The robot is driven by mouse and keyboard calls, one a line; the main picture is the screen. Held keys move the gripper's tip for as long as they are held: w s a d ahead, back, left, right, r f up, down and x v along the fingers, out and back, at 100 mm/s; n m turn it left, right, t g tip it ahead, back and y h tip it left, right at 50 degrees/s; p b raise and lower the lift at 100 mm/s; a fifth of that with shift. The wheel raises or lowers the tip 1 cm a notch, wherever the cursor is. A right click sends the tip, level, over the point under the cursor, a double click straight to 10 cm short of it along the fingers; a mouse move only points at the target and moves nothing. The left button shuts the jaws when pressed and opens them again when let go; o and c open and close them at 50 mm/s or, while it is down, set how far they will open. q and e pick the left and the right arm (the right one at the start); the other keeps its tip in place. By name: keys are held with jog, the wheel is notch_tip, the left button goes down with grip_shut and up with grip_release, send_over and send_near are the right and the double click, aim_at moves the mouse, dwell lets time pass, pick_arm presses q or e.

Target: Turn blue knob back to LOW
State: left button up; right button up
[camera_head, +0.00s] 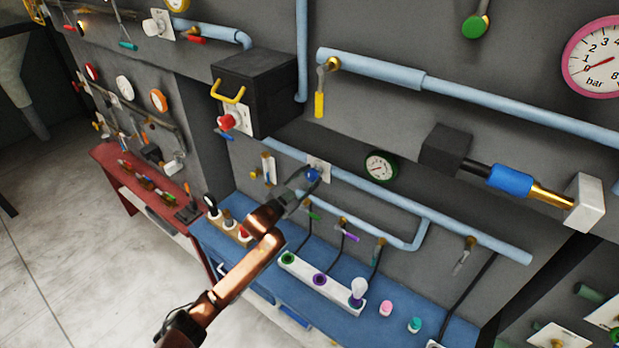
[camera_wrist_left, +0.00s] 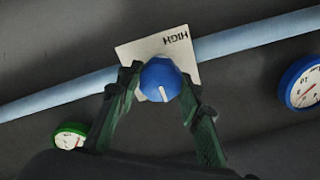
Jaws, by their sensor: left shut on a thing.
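The blue knob (camera_head: 312,175) sits on a white plate (camera_head: 320,162) fixed to the grey wall by a light blue pipe. In the left wrist view, the knob (camera_wrist_left: 160,79) shows a short white mark on its lower half, and its plate (camera_wrist_left: 137,49) bears the word HIGH upside down at upper right. No LOW label can be seen. My left gripper (camera_head: 301,181) reaches up to the knob. In the wrist view, the dark green fingers of my left gripper (camera_wrist_left: 160,84) are shut on the knob from both sides. My right gripper is not in view.
A green-rimmed gauge (camera_head: 380,167) is on the wall to the right of the knob. A black box (camera_head: 262,88) with a red knob (camera_head: 226,122) juts out at upper left. Below is a blue bench (camera_head: 340,290) with a white block (camera_head: 322,286) of coloured connectors.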

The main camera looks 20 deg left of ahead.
pick_arm(q)
jog(key=o, duration=0.9)
jog(key=shift+f, duration=0.2)
jog(key=shift+o, duration=1.3)
jog(key=shift+r, duration=0.15)
jog(key=v, duration=1.2)
